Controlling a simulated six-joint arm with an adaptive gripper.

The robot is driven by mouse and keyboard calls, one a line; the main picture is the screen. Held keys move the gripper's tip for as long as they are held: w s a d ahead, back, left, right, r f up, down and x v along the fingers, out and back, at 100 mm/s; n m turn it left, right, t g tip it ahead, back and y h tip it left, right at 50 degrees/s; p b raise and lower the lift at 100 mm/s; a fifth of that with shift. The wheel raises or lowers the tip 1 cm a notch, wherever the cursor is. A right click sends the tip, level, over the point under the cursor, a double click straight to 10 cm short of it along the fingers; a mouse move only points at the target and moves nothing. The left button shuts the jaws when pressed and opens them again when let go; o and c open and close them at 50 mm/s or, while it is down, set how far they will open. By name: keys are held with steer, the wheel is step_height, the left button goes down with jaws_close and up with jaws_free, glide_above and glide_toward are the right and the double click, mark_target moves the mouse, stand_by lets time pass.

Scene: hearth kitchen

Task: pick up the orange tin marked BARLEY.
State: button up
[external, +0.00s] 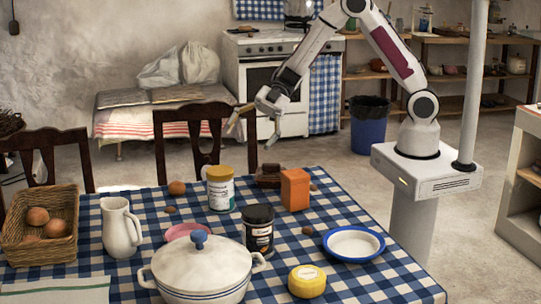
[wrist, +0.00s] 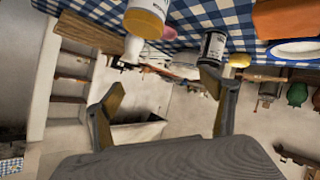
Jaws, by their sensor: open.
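An orange block-shaped tin (external: 295,189) stands upright on the checked tablecloth, towards the back right of the table. No BARLEY lettering is readable on the sides I see. It also shows in the wrist view (wrist: 285,18), cut off at the top right corner. My gripper (external: 252,130) is open and empty, in the air past the table's far edge, above and to the left of the tin. In the wrist view its two fingers (wrist: 163,82) are spread wide with nothing between them.
A dark jar (external: 259,229) and a white-and-yellow canister (external: 220,188) stand left of the tin. A brown item (external: 268,175) sits close behind it. A chair (external: 207,120) stands behind the table.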

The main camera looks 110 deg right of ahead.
steer(key=s+a+f+n+g+y, duration=0.2)
steer(key=s+f+g+y, duration=0.1)
steer(key=s+f+y, duration=0.3)
steer(key=g+y, duration=0.2)
glide_toward(297, 179)
steer(key=d, duration=0.1)
steer(key=shift+s+d+f+m+y, duration=0.2)
steer(key=shift+f+y, duration=0.1)
steer(key=shift+f, duration=0.1)
steer(key=shift+s+d+f+m+y, duration=0.1)
steer(key=shift+f+m+y, duration=0.1)
steer(key=shift+f+y, duration=0.15)
steer(key=shift+a, duration=0.15)
steer(key=shift+x, duration=1.2)
steer(key=shift+w, duration=0.1)
steer(key=shift+x, duration=2.6)
steer(key=shift+w+r, duration=0.15)
steer(key=c, duration=2.3)
